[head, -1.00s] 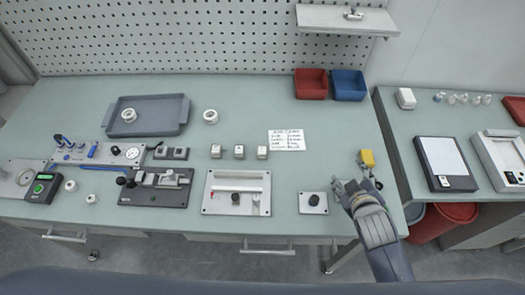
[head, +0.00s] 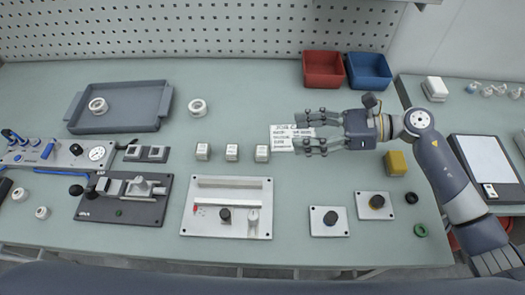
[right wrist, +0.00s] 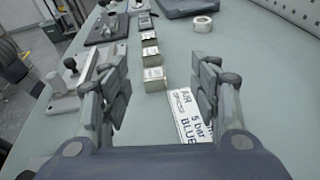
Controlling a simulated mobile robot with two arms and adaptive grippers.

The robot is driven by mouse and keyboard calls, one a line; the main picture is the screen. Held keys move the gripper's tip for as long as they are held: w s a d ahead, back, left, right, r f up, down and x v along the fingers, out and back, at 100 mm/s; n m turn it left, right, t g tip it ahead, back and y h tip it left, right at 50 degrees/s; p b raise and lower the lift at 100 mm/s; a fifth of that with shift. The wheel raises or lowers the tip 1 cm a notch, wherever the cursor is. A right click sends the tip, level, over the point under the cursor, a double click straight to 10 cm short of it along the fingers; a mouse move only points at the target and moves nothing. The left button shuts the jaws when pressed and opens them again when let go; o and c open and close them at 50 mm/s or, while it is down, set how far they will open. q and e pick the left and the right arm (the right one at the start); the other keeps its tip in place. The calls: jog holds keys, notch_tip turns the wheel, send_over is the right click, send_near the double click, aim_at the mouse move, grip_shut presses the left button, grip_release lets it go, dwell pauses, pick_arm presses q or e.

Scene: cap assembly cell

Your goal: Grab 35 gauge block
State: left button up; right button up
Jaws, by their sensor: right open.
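Several small pale blocks stand in a short row mid-table: a left one (head: 203,152), a middle one (head: 232,153) and a right one (head: 262,154). Their labels are too small to read, so I cannot tell which is 35. My right gripper (head: 303,132) is open and empty, to the right of the row, above the printed card (head: 281,144). In the right wrist view the nearest block (right wrist: 154,80) shows between the open fingers (right wrist: 158,72), ahead of them and apart from them. My left gripper is not in view.
A plate fixture (head: 232,225) lies in front of the row. A grey tray (head: 120,125) and a white ring (head: 197,108) are behind at left. Red (head: 323,69) and blue (head: 368,70) bins stand at the back. A yellow block (head: 396,163) is beneath my right arm.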

jog(key=shift+d+f+n+g+h, duration=0.25)
jog(key=shift+d+f+n, duration=0.05)
jog(key=shift+f, duration=0.2)
jog(key=shift+d+f+n+g+h, duration=0.25)
jog(key=shift+d+f+n, duration=0.05)
jog(key=shift+f, duration=0.15)
jog(key=shift+s+d+f, duration=0.15)
jog(key=shift+f, duration=0.1)
jog(key=p, duration=0.1)
send_near(263, 151)
jog(key=a, duration=0.1)
jog(key=a+f, duration=0.1)
jog(key=a, duration=0.1)
jog(key=shift+w+n+h, duration=0.25)
jog(key=shift+n+h, duration=0.05)
jog(key=p+x, duration=0.3)
jog(key=x, duration=0.1)
jog(key=shift+s+a, duration=0.15)
jog(key=shift+a, duration=0.3)
jog(key=shift+a+f, duration=0.2)
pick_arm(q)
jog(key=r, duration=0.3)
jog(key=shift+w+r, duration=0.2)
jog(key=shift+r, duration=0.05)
pick_arm(e)
grip_shut()
